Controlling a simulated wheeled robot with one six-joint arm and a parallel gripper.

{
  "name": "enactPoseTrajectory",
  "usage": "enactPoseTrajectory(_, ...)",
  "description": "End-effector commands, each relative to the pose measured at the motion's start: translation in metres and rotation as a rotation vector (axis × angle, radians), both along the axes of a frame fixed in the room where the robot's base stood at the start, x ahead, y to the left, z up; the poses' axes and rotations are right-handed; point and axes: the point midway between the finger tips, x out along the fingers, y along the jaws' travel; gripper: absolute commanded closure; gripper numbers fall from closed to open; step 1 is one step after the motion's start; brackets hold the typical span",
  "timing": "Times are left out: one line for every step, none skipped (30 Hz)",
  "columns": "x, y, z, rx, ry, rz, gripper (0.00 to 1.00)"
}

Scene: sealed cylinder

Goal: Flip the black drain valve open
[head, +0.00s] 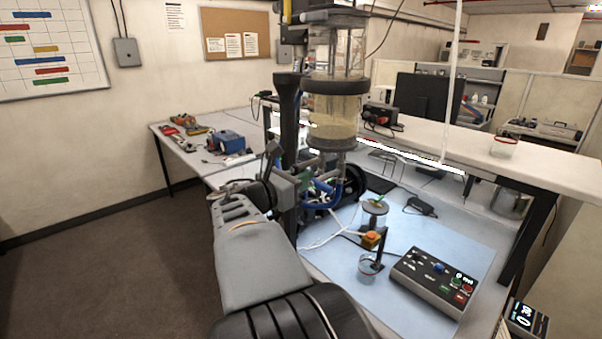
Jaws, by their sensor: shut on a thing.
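A clear sealed cylinder (332,126) with black bands and yellowish liquid stands upright on a black post at the back of the bench. Below it are grey pipe fittings, a green part (305,180) and a blue hose (324,192). My gripper (291,183) reaches in from the lower left to these fittings, under the cylinder. It is shut on what appears to be the black drain valve. My wrist and the crowded fittings hide most of the valve, so its handle position cannot be told.
A control box (434,281) with coloured buttons lies on the blue mat (465,247), near a small stand with an orange block (371,240) and a glass beaker (368,267). A raised shelf (470,150) runs behind to the right. A side table (195,150) holds tools. Floor at left is clear.

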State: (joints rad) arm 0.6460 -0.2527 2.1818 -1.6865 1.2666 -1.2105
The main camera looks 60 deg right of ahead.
Motion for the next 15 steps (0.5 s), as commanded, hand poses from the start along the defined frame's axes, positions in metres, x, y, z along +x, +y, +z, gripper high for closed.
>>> enactPoseTrajectory(-0.0003,0.0,-0.0006,-0.001,0.003,-0.001,1.0)
enactPoseTrajectory(-0.0003,0.0,-0.0005,-0.001,0.003,-0.001,1.0)
enactPoseTrajectory(-0.0004,0.0,-0.0005,-0.001,0.003,-0.001,1.0)
enactPoseTrajectory(-0.0004,0.0,-0.0005,-0.001,0.003,-0.002,1.0)
enactPoseTrajectory(-0.0004,0.0,-0.0006,-0.001,0.003,-0.002,0.82)
enactPoseTrajectory(-0.0004,0.0,-0.0006,-0.001,0.003,-0.002,0.78)
enactPoseTrajectory(-0.0005,-0.0001,-0.0006,-0.001,0.003,-0.002,0.75)
enactPoseTrajectory(-0.0003,0.0,-0.0006,-0.001,0.003,-0.001,0.72)
enactPoseTrajectory(-0.0003,0.0,-0.0005,-0.001,0.003,-0.001,0.69)
enactPoseTrajectory(-0.0003,0.0,-0.0005,-0.001,0.003,-0.001,0.66)
enactPoseTrajectory(-0.0002,0.0,-0.0004,-0.002,0.002,-0.001,0.63)
enactPoseTrajectory(-0.0002,0.0,-0.0004,-0.002,0.002,-0.001,0.59)
enactPoseTrajectory(-0.0001,-0.0001,-0.0004,-0.002,0.002,-0.001,0.58)
enactPoseTrajectory(-0.0001,-0.0001,-0.0004,-0.002,0.002,-0.001,0.58)
enactPoseTrajectory(-0.0001,-0.0001,-0.0003,-0.002,0.002,-0.001,0.58)
